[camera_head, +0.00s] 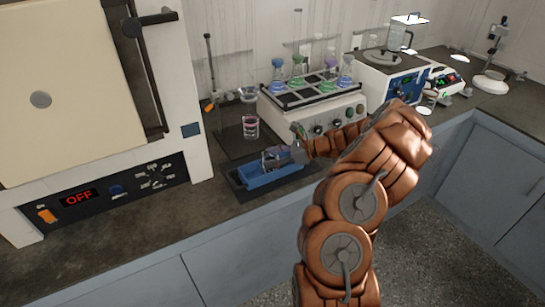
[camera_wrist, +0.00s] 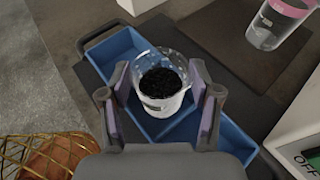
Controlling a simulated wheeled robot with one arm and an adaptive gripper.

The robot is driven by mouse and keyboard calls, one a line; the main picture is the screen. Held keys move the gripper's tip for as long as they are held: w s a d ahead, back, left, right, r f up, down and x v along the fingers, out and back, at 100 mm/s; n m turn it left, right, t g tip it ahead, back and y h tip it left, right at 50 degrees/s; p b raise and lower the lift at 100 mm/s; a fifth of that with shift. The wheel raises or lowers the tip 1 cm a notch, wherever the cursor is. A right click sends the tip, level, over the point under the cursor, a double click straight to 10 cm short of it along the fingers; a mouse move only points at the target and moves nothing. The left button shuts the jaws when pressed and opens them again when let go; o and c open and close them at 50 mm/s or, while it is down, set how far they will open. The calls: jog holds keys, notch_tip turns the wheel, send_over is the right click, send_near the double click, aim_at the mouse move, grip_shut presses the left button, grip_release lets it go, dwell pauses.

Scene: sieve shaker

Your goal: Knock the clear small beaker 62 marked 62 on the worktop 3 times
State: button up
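The clear small beaker (camera_wrist: 162,82) holds black grains and has a pale label, its marking too small to read. In the wrist view it is between the finger pads of my gripper (camera_wrist: 161,90), which lie close against both its sides. In the head view the beaker (camera_head: 275,157) shows at the end of my gripper (camera_head: 285,156), over the blue tray (camera_head: 268,179). The tray (camera_wrist: 110,50) is also behind and below the beaker in the wrist view. I cannot tell whether the beaker touches the tray floor. The worktop (camera_head: 150,229) is dark grey.
A second beaker with a pink band (camera_head: 250,127) stands on a dark mat (camera_head: 232,143) behind the tray. An oven (camera_head: 85,100) is at left. A shaker with several flasks (camera_head: 315,110) is behind my gripper. The worktop's front strip is clear.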

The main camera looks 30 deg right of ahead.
jog(key=c, duration=0.6)
notch_tip(320, 180, up, 3)
jog(key=shift+r+p, duration=0.1)
jog(key=shift+p, duration=1.15)
